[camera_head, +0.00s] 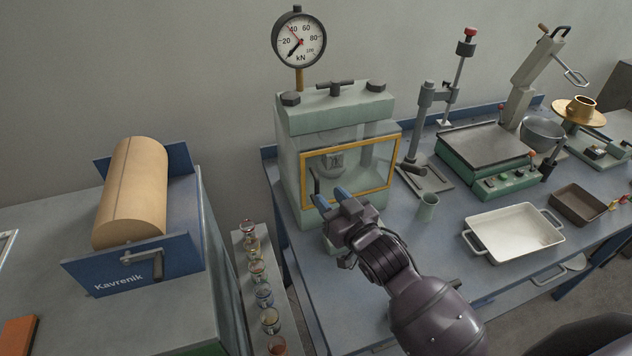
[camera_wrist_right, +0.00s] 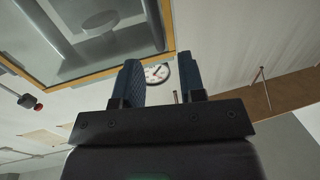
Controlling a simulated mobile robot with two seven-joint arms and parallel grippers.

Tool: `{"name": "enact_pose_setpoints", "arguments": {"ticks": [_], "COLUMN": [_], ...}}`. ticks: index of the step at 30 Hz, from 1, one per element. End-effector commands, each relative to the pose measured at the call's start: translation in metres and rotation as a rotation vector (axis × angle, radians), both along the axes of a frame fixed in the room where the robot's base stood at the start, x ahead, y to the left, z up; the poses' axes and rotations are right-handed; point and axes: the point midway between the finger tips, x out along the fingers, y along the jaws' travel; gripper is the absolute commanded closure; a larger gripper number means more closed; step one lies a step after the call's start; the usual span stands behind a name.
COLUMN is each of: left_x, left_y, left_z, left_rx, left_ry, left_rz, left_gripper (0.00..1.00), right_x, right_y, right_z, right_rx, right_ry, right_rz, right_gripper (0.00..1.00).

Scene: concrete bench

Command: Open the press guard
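The press (camera_head: 335,115) is a pale green machine with a round kN gauge (camera_head: 299,41) above it. Its guard (camera_head: 349,146) is a clear panel in a yellow frame, standing closed across the front. A dark upright handle (camera_head: 316,182) shows near the guard's left side. My right gripper (camera_head: 331,197) is in front of the guard's lower left, its blue fingertips close to the handle; whether they touch it I cannot tell. In the right wrist view the fingers (camera_wrist_right: 160,80) are apart with nothing clearly held, and the guard frame (camera_wrist_right: 110,70) passes close behind them. My left gripper is not in view.
A dark stand (camera_head: 425,175) and a green scale (camera_head: 490,180) are beyond. Several jars (camera_head: 264,296) line a narrow shelf left of the press.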

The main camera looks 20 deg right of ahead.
Motion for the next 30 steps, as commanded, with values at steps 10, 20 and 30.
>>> {"name": "enact_pose_setpoints", "arguments": {"ticks": [10,20,30], "left_x": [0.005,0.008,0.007], "left_y": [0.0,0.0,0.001], "left_z": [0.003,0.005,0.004], "left_rx": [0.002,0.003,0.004], "left_ry": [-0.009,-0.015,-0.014], "left_rz": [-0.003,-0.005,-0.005], "left_gripper": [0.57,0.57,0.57], "right_x": [0.049,0.06,0.059], "right_y": [0.011,0.014,0.014], "right_z": [0.0,0.0,0.0], "right_rx": [-0.001,-0.001,-0.001], "right_ry": [0.0,0.001,0.001], "right_rz": [0.0,0.0,0.0], "right_gripper": [0.63,0.63,0.92]}}
